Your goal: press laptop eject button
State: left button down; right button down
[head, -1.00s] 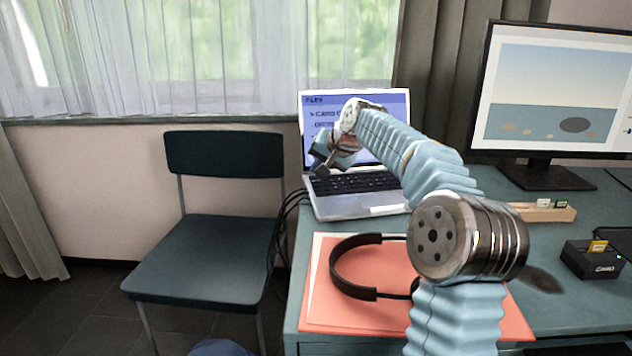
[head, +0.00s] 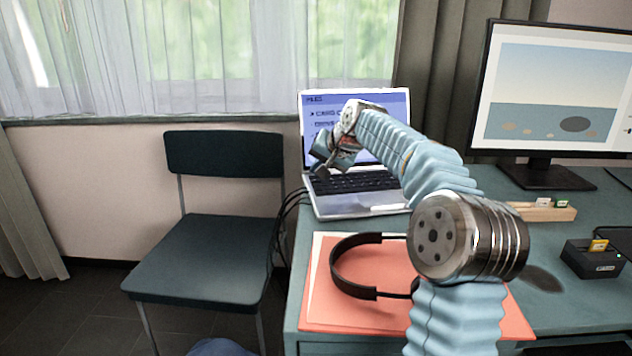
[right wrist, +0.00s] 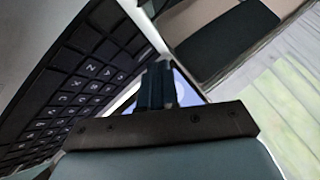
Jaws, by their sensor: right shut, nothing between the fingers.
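The open silver laptop (head: 335,207) stands on the desk with its blue-violet screen lit, showing lines of text too small to read fully. My right gripper (head: 319,172) is shut and empty, at the left part of the laptop, by the lower left of the screen and the back of the keyboard (head: 375,181). In the right wrist view, the shut fingers (right wrist: 157,85) point past the keyboard's edge, with keys (right wrist: 70,90) on the left. I cannot tell whether the fingertips touch the laptop. No eject button can be singled out. My left gripper is out of view.
Black headphones (head: 340,275) lie on an orange folder (head: 318,318) in front of the laptop. A monitor (head: 545,175), a wooden holder (head: 550,213) and a black box with a yellow card (head: 592,262) are at the right. A chair (head: 205,255) stands left of the desk.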

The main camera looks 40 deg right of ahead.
aim_at(319, 181)
jog(key=shift+f, duration=0.3)
jog(key=shift+f+b, duration=0.3)
dwell(0.4)
dwell(0.3)
jog(key=shift+r+p, duration=0.75)
jog(key=shift+p, duration=0.05)
notch_tip(319, 181, up, 5)
jog(key=p, duration=0.4)
jog(key=shift+p, duration=0.4)
dwell(0.4)
